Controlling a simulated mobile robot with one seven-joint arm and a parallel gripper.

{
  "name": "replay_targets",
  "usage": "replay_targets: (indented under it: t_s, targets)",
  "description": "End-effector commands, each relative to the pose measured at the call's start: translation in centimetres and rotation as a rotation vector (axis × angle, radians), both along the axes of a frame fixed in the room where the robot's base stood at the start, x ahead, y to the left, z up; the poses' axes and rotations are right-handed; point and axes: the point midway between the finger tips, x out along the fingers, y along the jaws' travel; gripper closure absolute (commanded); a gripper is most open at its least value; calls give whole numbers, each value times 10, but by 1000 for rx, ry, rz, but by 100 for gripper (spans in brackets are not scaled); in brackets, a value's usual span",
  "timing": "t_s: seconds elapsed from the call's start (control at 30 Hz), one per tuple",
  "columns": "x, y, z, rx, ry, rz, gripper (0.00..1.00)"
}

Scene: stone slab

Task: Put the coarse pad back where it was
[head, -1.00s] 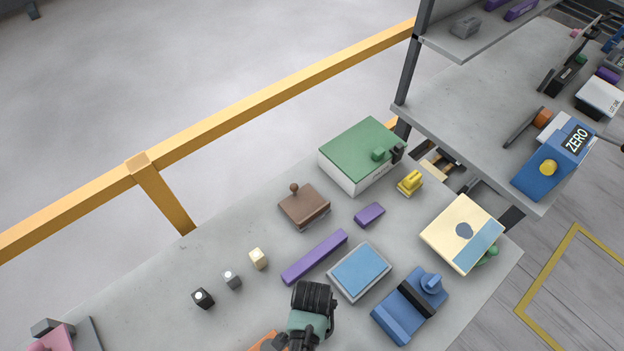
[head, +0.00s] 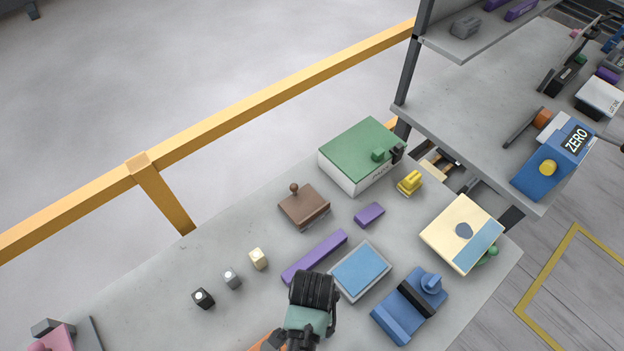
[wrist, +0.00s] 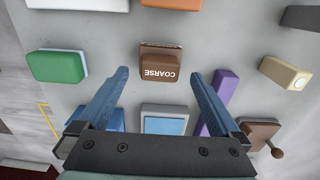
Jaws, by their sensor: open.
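The coarse pad (wrist: 160,70) is a brown block with "COARSE" printed on its face, lying on the grey slab in the wrist view. My gripper (wrist: 158,78) is open, its two blue fingers apart to the left and right of the pad's near end. No finger visibly touches the pad. In the head view my arm covers the pad and the fingertips. A grey tray with a blue top (head: 360,272) lies near my arm; it also shows in the wrist view (wrist: 163,122), between the fingers and nearer the palm.
A green block (wrist: 57,66), a cream block (wrist: 285,74) and a knobbed brown block (wrist: 258,134) stand around. A strapped blue block (head: 395,310) stands right of my arm. Bare slab lies left (head: 150,300).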

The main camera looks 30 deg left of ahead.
Motion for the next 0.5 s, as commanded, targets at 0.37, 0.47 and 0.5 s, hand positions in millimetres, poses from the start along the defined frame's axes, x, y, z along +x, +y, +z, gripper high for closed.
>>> replay_targets:
  t_s: [0.37,0.47,0.5]
  targets:
    - [0,0,59,0,-2,1,0]
    - [0,0,64,0,0,1,0]
    - [0,0,65,0,0,1,0]
